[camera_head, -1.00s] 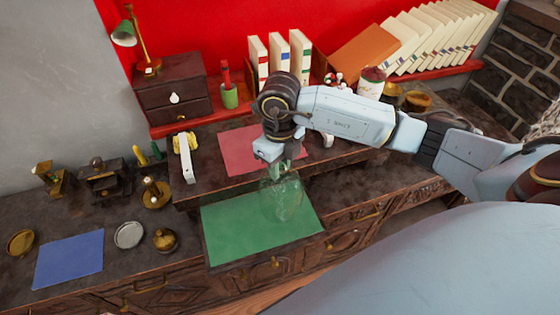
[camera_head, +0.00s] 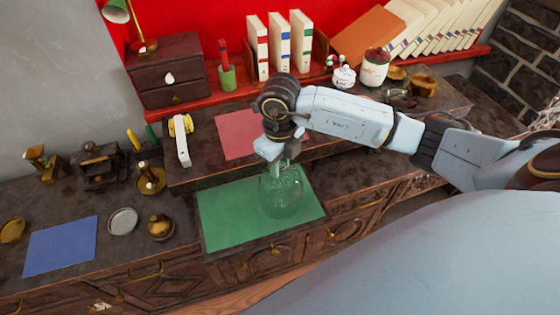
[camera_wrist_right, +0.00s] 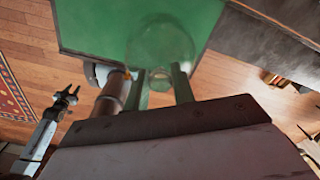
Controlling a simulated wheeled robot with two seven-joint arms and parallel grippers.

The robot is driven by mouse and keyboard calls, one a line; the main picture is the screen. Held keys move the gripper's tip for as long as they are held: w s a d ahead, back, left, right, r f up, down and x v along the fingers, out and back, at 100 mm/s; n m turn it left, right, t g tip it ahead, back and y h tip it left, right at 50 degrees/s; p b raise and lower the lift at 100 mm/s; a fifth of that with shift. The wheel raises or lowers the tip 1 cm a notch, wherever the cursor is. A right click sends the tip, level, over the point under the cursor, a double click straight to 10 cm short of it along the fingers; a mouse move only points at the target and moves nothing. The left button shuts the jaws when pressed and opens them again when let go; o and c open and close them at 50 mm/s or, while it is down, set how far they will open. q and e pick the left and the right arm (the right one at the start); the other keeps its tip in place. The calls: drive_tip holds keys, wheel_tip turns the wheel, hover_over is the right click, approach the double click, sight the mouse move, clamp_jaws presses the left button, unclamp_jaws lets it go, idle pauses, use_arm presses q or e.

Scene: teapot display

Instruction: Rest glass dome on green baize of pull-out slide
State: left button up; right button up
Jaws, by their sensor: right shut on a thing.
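The clear glass dome (camera_head: 281,196) is upright over the green baize (camera_head: 228,218) of the pull-out slide, right of its middle. My right gripper (camera_head: 282,166) is above the dome and shut on its top. In the right wrist view the dome (camera_wrist_right: 160,42) shows between the two fingers (camera_wrist_right: 160,88), with the green baize (camera_wrist_right: 95,25) behind it. I cannot tell whether the dome's rim touches the baize. My left gripper (camera_wrist_right: 65,98) shows small in the right wrist view, away from the dome, with its prongs apart; it is outside the head view.
A red mat (camera_head: 238,135) lies on the raised shelf behind the slide. A white-and-yellow item (camera_head: 182,140) stands left of it. A blue mat (camera_head: 60,247), a silver dish (camera_head: 123,221) and brass pieces (camera_head: 160,227) are left of the slide. Jars (camera_head: 374,68) stand behind my right arm.

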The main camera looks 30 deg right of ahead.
drive_tip(key=shift+f+b, duration=0.55)
drive_tip(key=shift+f, duration=0.05)
idle(0.5)
drive_tip(key=o, duration=1.1)
drive_tip(key=shift+c, duration=0.2)
drive_tip(key=shift+o, duration=0.3)
drive_tip(key=o, duration=0.4)
drive_tip(key=shift+r, duration=0.15)
drive_tip(key=shift+r+p, duration=2.2)
drive_tip(key=shift+r, duration=0.75)
